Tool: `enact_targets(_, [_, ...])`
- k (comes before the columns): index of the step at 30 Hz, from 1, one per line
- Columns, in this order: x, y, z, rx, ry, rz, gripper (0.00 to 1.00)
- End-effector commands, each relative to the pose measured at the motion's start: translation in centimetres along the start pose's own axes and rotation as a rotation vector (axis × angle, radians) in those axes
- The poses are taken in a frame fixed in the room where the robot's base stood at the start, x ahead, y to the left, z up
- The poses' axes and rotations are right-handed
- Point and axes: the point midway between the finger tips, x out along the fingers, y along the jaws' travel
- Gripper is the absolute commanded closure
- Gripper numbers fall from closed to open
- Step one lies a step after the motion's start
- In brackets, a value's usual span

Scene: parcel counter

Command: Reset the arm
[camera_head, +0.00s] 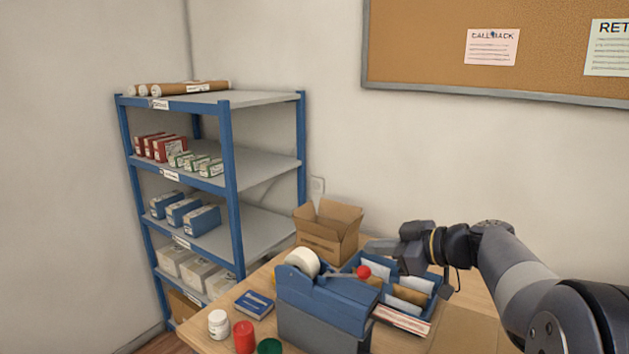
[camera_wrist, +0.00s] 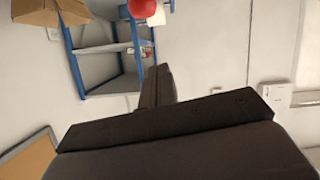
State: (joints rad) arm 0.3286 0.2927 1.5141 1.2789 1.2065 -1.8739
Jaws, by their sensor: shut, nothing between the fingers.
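My gripper (camera_head: 378,246) is held above the table in the head view, pointing left, and its fingers are shut with nothing between them. In the wrist view the shut fingers (camera_wrist: 157,85) show as one dark bar against the wall and shelf. My arm comes in from the right of the head view, bent at the elbow.
The tape dispenser (camera_head: 322,301) stands below my gripper. An open cardboard box (camera_head: 327,230) is behind it. A white jar (camera_head: 218,324), a red item (camera_head: 244,337) and a blue box (camera_head: 254,304) are at front left. A blue-posted shelf (camera_head: 231,190) stands at left.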

Motion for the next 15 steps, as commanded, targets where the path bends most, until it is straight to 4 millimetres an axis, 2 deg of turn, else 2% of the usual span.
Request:
enact_targets(2, [1.5,-0.1,0.0,0.005,-0.002,-0.007,1.00])
enact_targets(6, [2.6,0.0,3.1,0.008,0.012,0.006,1.00])
enact_targets(15, [2.5,0.3,3.4,0.012,0.066,0.024,1.00])
